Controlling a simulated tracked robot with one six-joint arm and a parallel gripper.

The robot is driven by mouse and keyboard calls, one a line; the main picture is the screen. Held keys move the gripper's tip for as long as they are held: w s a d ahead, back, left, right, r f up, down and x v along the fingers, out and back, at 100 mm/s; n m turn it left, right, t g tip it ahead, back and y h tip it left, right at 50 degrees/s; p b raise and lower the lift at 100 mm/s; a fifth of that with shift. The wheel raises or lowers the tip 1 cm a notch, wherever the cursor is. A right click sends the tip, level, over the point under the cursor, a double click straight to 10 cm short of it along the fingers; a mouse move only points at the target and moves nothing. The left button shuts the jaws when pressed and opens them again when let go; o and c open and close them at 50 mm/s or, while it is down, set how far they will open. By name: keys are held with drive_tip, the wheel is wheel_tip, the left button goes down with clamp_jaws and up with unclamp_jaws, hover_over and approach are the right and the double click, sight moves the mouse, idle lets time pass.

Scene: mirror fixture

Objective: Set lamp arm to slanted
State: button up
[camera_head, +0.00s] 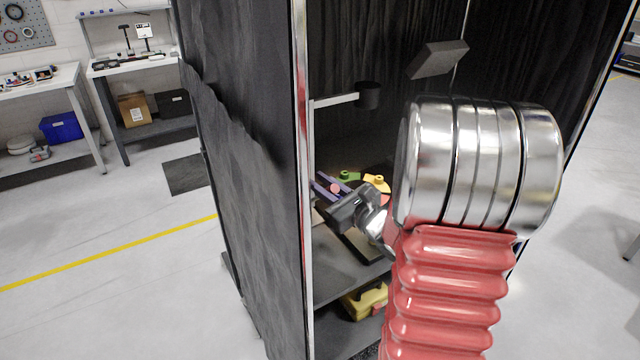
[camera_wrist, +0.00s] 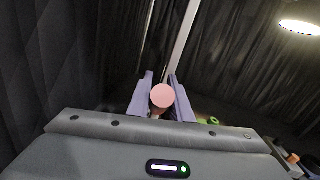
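The lamp has a pale upright post (camera_head: 311,150) at the booth's left edge. Its arm (camera_head: 335,101) reaches right, close to level, to a dark cylindrical head (camera_head: 369,95). The lit lamp head (camera_wrist: 300,26) shows at top right in the wrist view. My gripper (camera_head: 322,186) is low beside the post, below the lamp arm. Its two lavender fingers (camera_wrist: 160,76) stand apart. A round pink knob (camera_wrist: 163,96) appears between them, and it also shows in the head view (camera_head: 335,188). I cannot tell whether the fingers touch it.
Dark curtains (camera_head: 235,150) enclose the booth. A tilted dark panel (camera_head: 438,60) hangs at the upper right. Green (camera_head: 349,176) and yellow (camera_head: 377,182) pieces lie beyond my gripper. A yellow case (camera_head: 365,300) sits on the lower shelf. My arm hides the booth's right part.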

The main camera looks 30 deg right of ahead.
clamp_jaws()
drive_tip(key=shift+w+r, duration=0.1)
idle(0.3)
drive_tip(key=w+m+g, duration=0.1)
drive_tip(key=w+g, duration=1)
drive_tip(key=w, duration=0.1)
drive_tip(key=shift+d+r, duration=0.35)
drive_tip(key=shift+d, duration=0.1)
idle(1.0)
drive_tip(key=shift+g, duration=0.3)
drive_tip(key=o, duration=0.6)
unclamp_jaws()
